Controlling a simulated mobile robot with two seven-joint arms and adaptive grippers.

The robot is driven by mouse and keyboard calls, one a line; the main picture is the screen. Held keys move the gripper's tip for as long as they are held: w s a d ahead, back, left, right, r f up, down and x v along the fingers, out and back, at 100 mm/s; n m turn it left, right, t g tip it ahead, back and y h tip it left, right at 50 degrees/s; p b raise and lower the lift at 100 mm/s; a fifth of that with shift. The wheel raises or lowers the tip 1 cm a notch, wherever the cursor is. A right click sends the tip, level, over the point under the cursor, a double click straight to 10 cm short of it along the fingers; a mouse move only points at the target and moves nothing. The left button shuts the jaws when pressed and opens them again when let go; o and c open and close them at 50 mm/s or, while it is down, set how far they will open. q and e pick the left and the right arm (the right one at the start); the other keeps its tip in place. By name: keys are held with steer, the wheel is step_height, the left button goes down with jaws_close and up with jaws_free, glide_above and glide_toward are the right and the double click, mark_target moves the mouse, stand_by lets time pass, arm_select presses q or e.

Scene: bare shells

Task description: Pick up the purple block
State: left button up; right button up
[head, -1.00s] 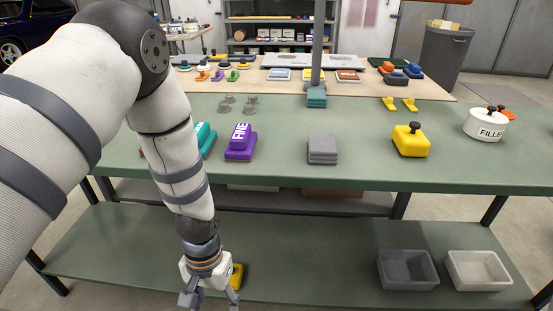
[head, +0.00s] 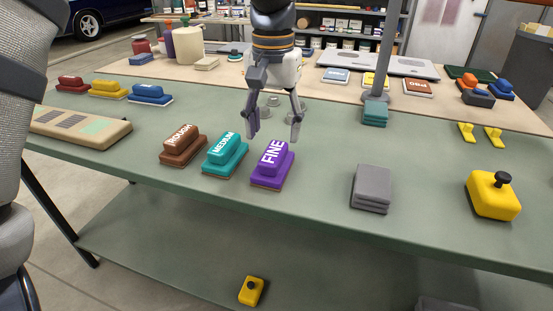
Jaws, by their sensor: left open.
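The purple block (head: 271,168), marked FINE, sits on the green bench top near its front edge. My left gripper (head: 273,137) is above and just behind the purple block in the head view, fingers pointing down. Its two fingers are spread apart with nothing between them. I cannot tell the exact height of the fingertips over the block. My right gripper is not in view.
A teal block (head: 226,155) marked MEDIUM stands close left of the purple one, with a brown block (head: 183,146) beyond it. A stack of grey pads (head: 371,188) and a yellow block (head: 493,195) lie to the right. Bare bench separates purple and grey.

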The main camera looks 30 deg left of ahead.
mark_target(273, 151)
arm_select(q)
steer(key=f, duration=0.6)
steer(key=shift+w+a+f, duration=0.2)
steer(key=shift+w+f, duration=0.1)
steer(key=shift+f, duration=0.05)
steer(key=c, duration=1.3)
